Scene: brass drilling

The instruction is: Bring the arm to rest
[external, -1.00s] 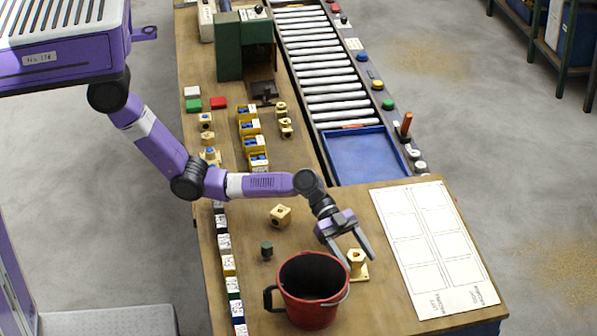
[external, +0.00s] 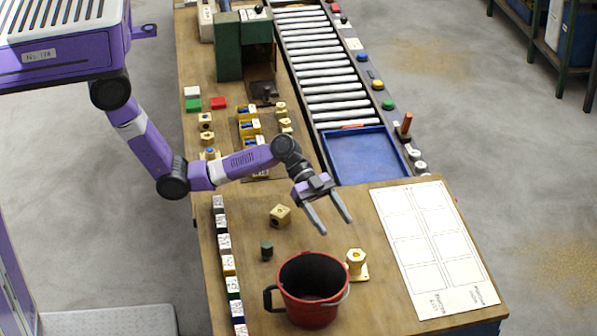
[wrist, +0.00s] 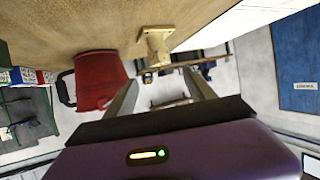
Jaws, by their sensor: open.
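My arm reaches from the upper left over the wooden bench (external: 225,285). My gripper (external: 335,228) is open and empty, in the air above the bench, up and left of a brass fitting on a flat base (external: 356,264). A red bucket (external: 312,290) with a black handle stands on the bench below the gripper in the external view. In the wrist view the gripper's two fingers (wrist: 162,92) are spread apart. The brass fitting (wrist: 157,45) shows beyond them and the red bucket (wrist: 98,80) to their left.
A brass block (external: 280,215) and a small dark green cylinder (external: 266,250) lie near the arm. A row of labelled blocks (external: 228,264) lines the left edge. A white sheet with boxes (external: 435,250) lies at right. A blue tray (external: 365,155) ends the roller conveyor.

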